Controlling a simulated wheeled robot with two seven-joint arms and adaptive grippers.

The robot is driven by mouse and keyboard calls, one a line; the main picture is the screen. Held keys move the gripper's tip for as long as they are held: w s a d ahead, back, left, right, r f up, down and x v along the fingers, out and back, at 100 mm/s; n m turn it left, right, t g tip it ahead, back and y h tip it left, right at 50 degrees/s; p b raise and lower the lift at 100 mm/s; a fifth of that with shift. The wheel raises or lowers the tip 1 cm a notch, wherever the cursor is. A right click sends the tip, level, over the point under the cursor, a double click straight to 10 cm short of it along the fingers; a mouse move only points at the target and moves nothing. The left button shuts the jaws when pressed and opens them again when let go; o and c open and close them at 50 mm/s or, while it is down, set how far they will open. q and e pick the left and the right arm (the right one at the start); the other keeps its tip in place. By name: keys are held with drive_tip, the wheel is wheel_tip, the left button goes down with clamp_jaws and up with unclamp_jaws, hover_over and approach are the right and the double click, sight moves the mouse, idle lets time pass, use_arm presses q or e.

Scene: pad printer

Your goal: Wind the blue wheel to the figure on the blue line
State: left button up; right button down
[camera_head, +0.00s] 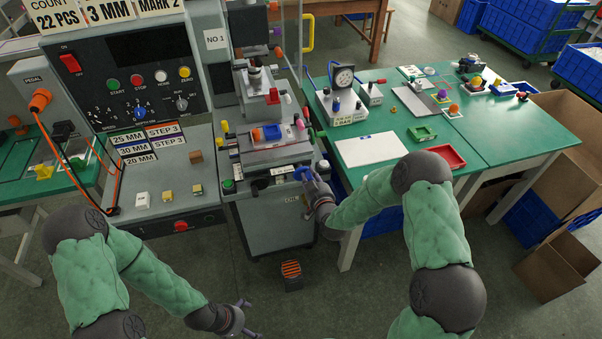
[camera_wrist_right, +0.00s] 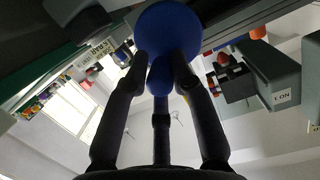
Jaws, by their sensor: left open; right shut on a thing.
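The blue wheel (camera_head: 302,173) is on the front of the grey pad printer (camera_head: 270,215), right of centre. My right gripper (camera_head: 313,182) is at the wheel. In the right wrist view the wheel is a round blue disc (camera_wrist_right: 170,30) with a blue handle (camera_wrist_right: 159,78), and the fingers of my right gripper (camera_wrist_right: 160,75) are shut around that handle. Three line cards (camera_head: 148,143) on the left console read 25 MM, 30 MM and 20 MM, with STEP 3 plates beside the upper two. My left gripper (camera_head: 240,322) is open and empty, low over the floor.
The control panel (camera_head: 130,80) with buttons and dials stands at the left. A green table (camera_head: 470,125) at the right holds a gauge (camera_head: 343,77), a white sheet (camera_head: 370,149) and a red tray (camera_head: 445,157). A striped pedal (camera_head: 291,274) is on the floor. Open floor lies in front.

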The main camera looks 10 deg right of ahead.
sight(297, 176)
drive_tip(key=shift+a, duration=0.1)
drive_tip(key=shift+a+r, duration=0.2)
drive_tip(key=shift+a, duration=0.35)
drive_tip(key=shift+s+a+f, duration=0.1)
drive_tip(key=shift+a+f, duration=0.1)
drive_tip(key=shift+a, duration=0.55)
drive_tip(key=shift+s+a+f+b, duration=0.1)
drive_tip(key=shift+a+f+b, duration=0.45)
drive_tip(key=shift+b, duration=0.25)
